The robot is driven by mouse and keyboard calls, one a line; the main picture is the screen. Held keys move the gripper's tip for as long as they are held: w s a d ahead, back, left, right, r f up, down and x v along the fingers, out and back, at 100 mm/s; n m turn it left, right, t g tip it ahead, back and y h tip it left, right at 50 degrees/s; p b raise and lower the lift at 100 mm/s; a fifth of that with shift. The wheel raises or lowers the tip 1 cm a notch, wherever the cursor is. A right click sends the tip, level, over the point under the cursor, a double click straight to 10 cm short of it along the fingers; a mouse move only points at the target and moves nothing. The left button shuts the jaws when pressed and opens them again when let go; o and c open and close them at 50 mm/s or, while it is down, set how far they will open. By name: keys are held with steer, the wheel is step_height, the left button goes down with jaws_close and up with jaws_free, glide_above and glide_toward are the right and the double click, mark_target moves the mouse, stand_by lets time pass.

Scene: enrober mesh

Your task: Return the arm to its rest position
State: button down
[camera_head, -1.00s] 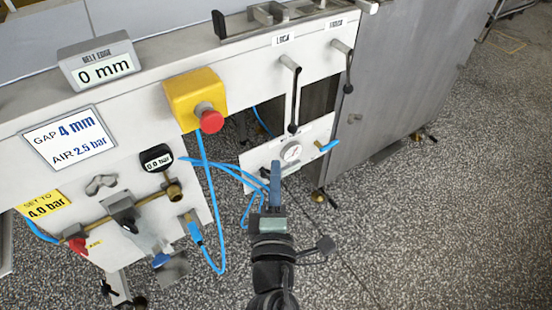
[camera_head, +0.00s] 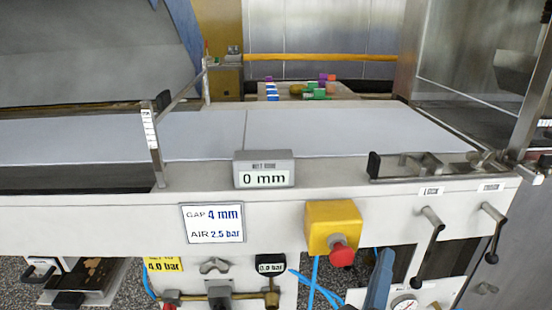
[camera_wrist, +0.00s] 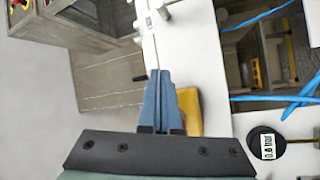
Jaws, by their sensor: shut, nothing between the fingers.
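My gripper (camera_head: 383,262) shows at the bottom edge of the head view as blue fingers pointing up, in front of the machine's front panel, between the yellow emergency-stop box (camera_head: 333,228) and the pressure gauge (camera_head: 405,306). In the wrist view my gripper (camera_wrist: 159,76) has its two blue fingers together, with nothing between them. The yellow box (camera_wrist: 189,110) lies partly behind the fingers there. The rest of my arm is out of the head view.
The machine's belt (camera_head: 330,130) runs across the head view, with a "0 mm" display (camera_head: 264,171) at its edge. Two black-handled levers (camera_head: 429,246) (camera_head: 495,232) hang at right. Blue hoses (camera_wrist: 270,98) and a 0.0 bar gauge (camera_wrist: 267,145) are at right in the wrist view.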

steer(key=w+a+r+m+t+y, duration=0.1)
steer(key=a+r+m+t, duration=0.3)
steer(key=r, duration=1)
steer(key=s+a+r+m+t+y, duration=0.1)
steer(key=s+a+r+t+y, duration=0.2)
steer(key=r, duration=0.4)
steer(key=s+a+r+m+t+y, duration=0.1)
steer(key=s+a+r+y, duration=0.2)
steer(key=a+r, duration=0.3)
steer(key=s+a+r+m+t+y, duration=0.2)
steer(key=s+a+r+y, duration=0.15)
steer(key=r, duration=0.55)
step_height(320, 180, up, 28)
steer(key=p, duration=2.9)
steer(key=shift+w+r+h, duration=0.2)
steer(key=shift+w+h, duration=0.15)
